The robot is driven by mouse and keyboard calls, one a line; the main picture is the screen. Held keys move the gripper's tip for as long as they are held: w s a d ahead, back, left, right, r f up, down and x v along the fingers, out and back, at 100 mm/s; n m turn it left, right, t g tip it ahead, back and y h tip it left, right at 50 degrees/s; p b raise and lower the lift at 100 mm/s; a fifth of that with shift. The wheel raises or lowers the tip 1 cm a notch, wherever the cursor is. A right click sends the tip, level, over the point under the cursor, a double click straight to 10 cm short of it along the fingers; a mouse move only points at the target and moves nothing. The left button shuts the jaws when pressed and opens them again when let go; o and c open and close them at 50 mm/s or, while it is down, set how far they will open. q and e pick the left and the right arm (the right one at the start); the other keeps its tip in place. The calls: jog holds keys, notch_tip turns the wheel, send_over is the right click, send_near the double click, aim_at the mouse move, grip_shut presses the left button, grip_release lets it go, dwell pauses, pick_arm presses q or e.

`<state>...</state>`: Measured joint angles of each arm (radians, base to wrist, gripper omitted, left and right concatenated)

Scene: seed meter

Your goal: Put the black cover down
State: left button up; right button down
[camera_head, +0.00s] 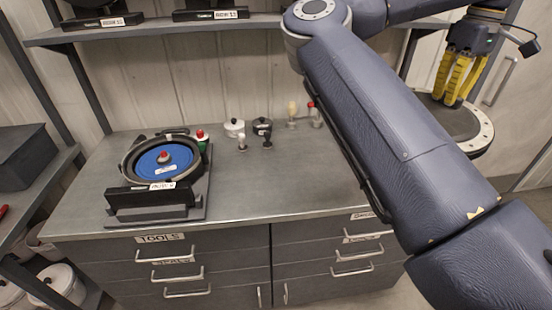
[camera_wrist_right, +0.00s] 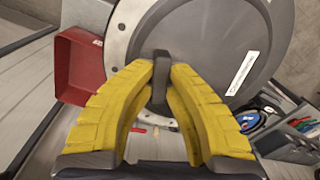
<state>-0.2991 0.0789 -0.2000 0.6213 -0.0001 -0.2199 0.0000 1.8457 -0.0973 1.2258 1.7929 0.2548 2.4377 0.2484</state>
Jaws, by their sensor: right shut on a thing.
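The black cover (camera_head: 462,127) is a dark disc with a light rim with holes, held up in the air at the right of the head view. In the right wrist view the cover (camera_wrist_right: 205,55) fills the top middle and carries a white label. My right gripper (camera_head: 452,100) has yellow fingers shut on the cover's black handle (camera_wrist_right: 160,70). The seed meter (camera_head: 160,160) sits at the left of the workbench, with a blue disc and a red knob at its centre. My left gripper is not in view.
The grey workbench (camera_head: 260,188) has a wide clear area in its middle and front. A shelf (camera_head: 150,33) runs above. A red bin (camera_wrist_right: 78,65) shows in the wrist view.

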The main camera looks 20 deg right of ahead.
jog(key=w+n, duration=0.1)
jog(key=w, duration=0.2)
jog(key=w+f+n, duration=0.1)
jog(key=w+n, duration=0.1)
jog(key=w, duration=0.1)
jog(key=w+a+f+n, duration=0.1)
jog(key=w+n, duration=0.1)
jog(key=w, duration=0.1)
jog(key=shift+w, duration=0.15)
jog(key=w+a+f+n+g, duration=0.1)
jog(key=w+a+f+n, duration=0.5)
jog(key=w, duration=0.3)
jog(key=w+a+f+n, duration=0.4)
jog(key=w+a+n, duration=0.35)
jog(key=w, duration=0.25)
jog(key=shift+h, duration=0.4)
jog(key=shift+a+f, duration=0.2)
jog(key=shift+f, duration=5)
jog(key=shift+a+f, duration=0.2)
jog(key=shift+f, duration=5)
jog(key=c, duration=1.8)
grip_release()
jog(key=shift+f, duration=0.15)
jog(key=shift+c, duration=0.2)
jog(key=o, duration=0.4)
jog(key=shift+c, duration=0.2)
